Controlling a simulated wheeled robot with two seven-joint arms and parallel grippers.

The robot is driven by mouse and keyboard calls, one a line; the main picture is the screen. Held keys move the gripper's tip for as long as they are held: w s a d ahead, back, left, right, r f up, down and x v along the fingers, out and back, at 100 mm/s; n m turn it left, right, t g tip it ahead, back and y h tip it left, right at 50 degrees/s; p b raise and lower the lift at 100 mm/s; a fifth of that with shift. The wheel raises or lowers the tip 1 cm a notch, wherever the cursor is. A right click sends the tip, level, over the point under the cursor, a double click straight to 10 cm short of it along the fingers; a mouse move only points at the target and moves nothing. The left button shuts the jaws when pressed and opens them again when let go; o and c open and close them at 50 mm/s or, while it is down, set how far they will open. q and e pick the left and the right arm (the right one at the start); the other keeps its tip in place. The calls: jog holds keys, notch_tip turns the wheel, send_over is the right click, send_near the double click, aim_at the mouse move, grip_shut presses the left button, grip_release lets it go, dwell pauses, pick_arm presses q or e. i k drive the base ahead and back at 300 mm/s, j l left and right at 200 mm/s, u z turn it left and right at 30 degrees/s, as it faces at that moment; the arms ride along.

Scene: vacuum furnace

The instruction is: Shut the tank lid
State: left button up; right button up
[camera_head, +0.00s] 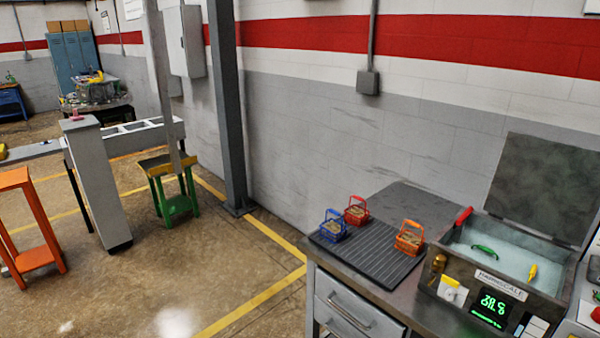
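The tank (552,298) is a grey metal box on the bench at the lower right, with a pale, lit inside. Its lid (545,190) is a dark grey plate standing up, tilted back, at the tank's rear edge, so the tank is open. A red handle (463,215) sticks up at the tank's left rim. A green curved piece (484,252) and a yellow piece (532,272) show in the tank's opening. Neither of my grippers is in view.
On the bench left of the tank, a dark ribbed mat (385,270) holds a blue basket (333,228), a red basket (356,212) and an orange basket (409,239). A green display (492,307) is on the tank's front. Open floor lies to the left.

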aim_at(545, 186)
jog(key=z, duration=1.5)
jog(key=i+j+z, duration=0.1)
jog(key=i+j, duration=0.05)
